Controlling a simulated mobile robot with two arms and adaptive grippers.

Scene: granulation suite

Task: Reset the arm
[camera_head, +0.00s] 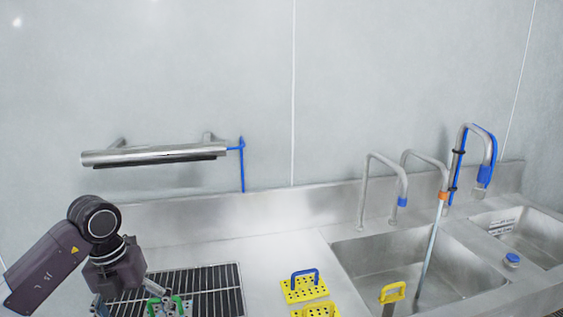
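My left gripper (130,298) comes in from the left, low over the black drain grid. Its fingers look spread apart, though the lower part is cut off by the picture's bottom edge. A grey plate with a green handle (178,303) lies just below and to the right of it, partly hidden by the gripper. I cannot tell whether they touch. My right arm and gripper are not in view.
The drain grid (222,280) is set in the steel counter. Yellow perforated plates, one with a blue handle (304,286), lie right of it. A sink (390,262) with tall taps (372,158) stands at the right. A wall-mounted steel bar (150,156) hangs above the counter.

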